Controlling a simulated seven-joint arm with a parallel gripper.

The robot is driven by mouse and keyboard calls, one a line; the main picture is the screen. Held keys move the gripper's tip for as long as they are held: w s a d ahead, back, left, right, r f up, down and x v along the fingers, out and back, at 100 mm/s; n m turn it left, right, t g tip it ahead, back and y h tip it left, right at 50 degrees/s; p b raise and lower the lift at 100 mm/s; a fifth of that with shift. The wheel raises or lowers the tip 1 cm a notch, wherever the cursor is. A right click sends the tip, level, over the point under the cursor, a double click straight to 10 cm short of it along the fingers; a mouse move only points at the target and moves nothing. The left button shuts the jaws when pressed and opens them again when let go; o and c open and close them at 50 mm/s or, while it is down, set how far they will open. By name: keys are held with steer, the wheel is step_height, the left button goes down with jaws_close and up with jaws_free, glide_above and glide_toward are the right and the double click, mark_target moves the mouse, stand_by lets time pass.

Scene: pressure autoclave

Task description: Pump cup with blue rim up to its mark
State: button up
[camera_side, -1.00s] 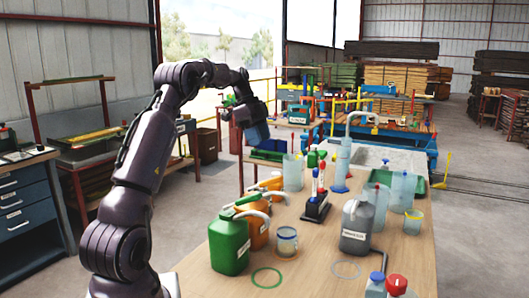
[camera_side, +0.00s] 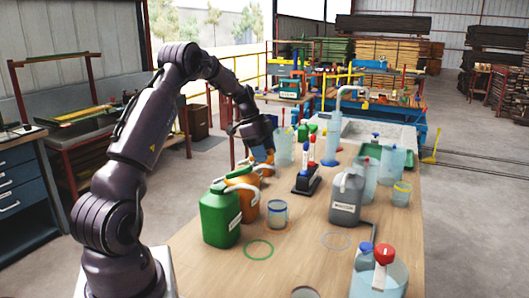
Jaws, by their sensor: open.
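The cup with a blue rim (camera_side: 277,215), clear with a blue band near its top, stands upright on the table beside the orange jugs. Its mark and contents are too small to make out. A green pump jug (camera_side: 220,216) stands to its left. An orange pump jug (camera_side: 246,198) stands just behind the green one, and another orange jug (camera_side: 264,168) is farther back. My gripper (camera_side: 261,153) is open, pointing down over the farther orange jug, well behind the cup. Its fingertips are small and partly hidden, so I cannot tell whether they touch the jug.
A grey jug (camera_side: 346,200) stands right of the cup, with a black rack (camera_side: 307,180) behind it. Green (camera_side: 259,249) and grey (camera_side: 336,241) rings mark the clear front table.

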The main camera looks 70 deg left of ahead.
steer(key=shift+c, duration=0.2)
jaws_close()
steer(key=shift+w+d+f+g+y, duration=0.25)
steer(key=shift+f+g+y, duration=0.15)
steer(key=shift+f, duration=0.05)
steer(key=shift+w+d+f+g+y, duration=0.15)
steer(key=shift+f+g+y, duration=0.45)
steer(key=shift+o, duration=0.2)
jaws_free()
step_height(320, 180, up, 13)
steer(key=s+a, duration=0.1)
steer(key=shift+s+a, duration=0.15)
